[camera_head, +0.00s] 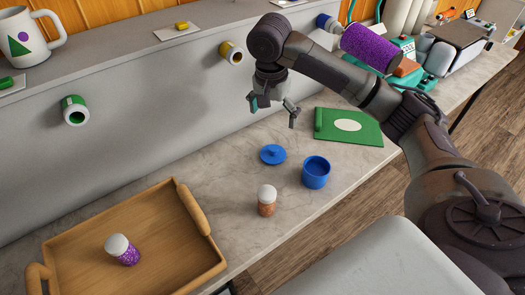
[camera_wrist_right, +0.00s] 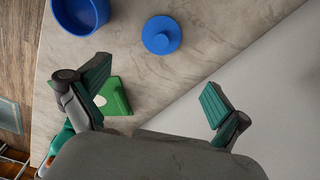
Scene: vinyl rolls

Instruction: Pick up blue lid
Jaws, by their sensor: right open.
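The blue lid (camera_head: 272,154) is a round disc with a knob on top. It lies flat on the marble counter, knob up, beside the open blue pot (camera_head: 316,172). In the right wrist view the lid (camera_wrist_right: 161,35) is ahead of the fingers, and part of the pot (camera_wrist_right: 82,12) shows at the upper left. My right gripper (camera_head: 273,107) hangs above the counter behind the lid, apart from it. Its fingers (camera_wrist_right: 152,88) are spread wide with nothing between them. My left gripper is not in view.
A shaker with a white cap (camera_head: 267,201) stands in front of the lid. A wooden tray (camera_head: 75,268) holding a purple shaker (camera_head: 122,250) is at the left. A green board (camera_head: 350,127) lies to the right. The grey wall (camera_head: 150,120) rises behind the counter.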

